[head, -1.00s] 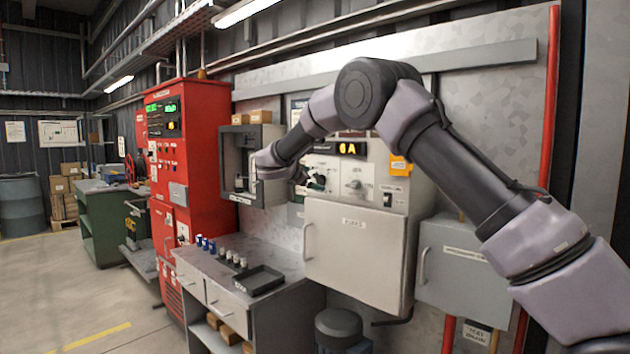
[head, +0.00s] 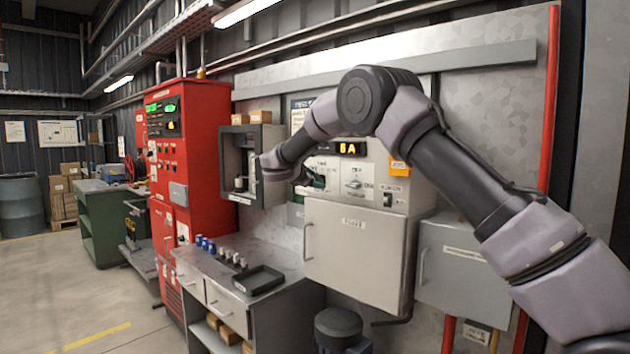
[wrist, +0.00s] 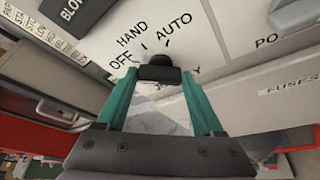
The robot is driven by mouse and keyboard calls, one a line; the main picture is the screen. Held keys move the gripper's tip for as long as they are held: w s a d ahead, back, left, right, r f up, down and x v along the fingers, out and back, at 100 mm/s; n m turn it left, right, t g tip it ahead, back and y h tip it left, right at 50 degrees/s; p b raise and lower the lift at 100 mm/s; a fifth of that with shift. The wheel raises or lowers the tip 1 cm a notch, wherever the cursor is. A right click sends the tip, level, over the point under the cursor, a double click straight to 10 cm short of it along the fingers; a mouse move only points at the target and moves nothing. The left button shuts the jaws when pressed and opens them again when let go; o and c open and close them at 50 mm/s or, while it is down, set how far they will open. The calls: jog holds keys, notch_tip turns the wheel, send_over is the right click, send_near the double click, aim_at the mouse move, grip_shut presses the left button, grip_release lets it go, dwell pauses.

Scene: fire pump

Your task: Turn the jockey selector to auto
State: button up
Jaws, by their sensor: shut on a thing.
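The jockey selector is a black knob (wrist: 160,73) on a pale panel, with OFF, HAND and AUTO printed around its upper side in the wrist view. My gripper (wrist: 160,78) is shut on this knob, with one green finger on each side. The knob's narrow upper part appears to point up between the HAND and AUTO words, but its exact setting is hard to tell. The label below the knob is partly hidden. In the head view my gripper (head: 316,180) is at the control panel (head: 378,160), and my wrist hides the selector there.
Another selector (head: 354,184) and an amber display (head: 348,149) are right of my gripper. The FUSES door (head: 350,255) is below. An open grey box (head: 232,165) and red cabinet (head: 190,150) stand left. A bench (head: 240,280) holds a black tray (head: 258,280).

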jog(key=m, duration=0.1)
jog(key=m+t, duration=0.1)
jog(key=m+t+y, duration=0.1)
jog(key=shift+s+f+m, duration=0.1)
jog(key=shift+f+m, duration=0.15)
jog(key=shift+m, duration=0.05)
jog(key=shift+f+m+t+h, duration=0.2)
jog(key=shift+m+t+h, duration=0.45)
jog(key=shift+m, duration=1.8)
jog(key=shift+f+m+t+h, duration=0.15)
jog(key=shift+m+t+h, duration=0.5)
jog(key=shift+m, duration=1.85)
jog(key=shift+f+m+t+h, duration=0.2)
jog(key=shift+m+t+h, duration=0.45)
jog(key=shift+m, duration=2.1)
jog(key=o, duration=1.4)
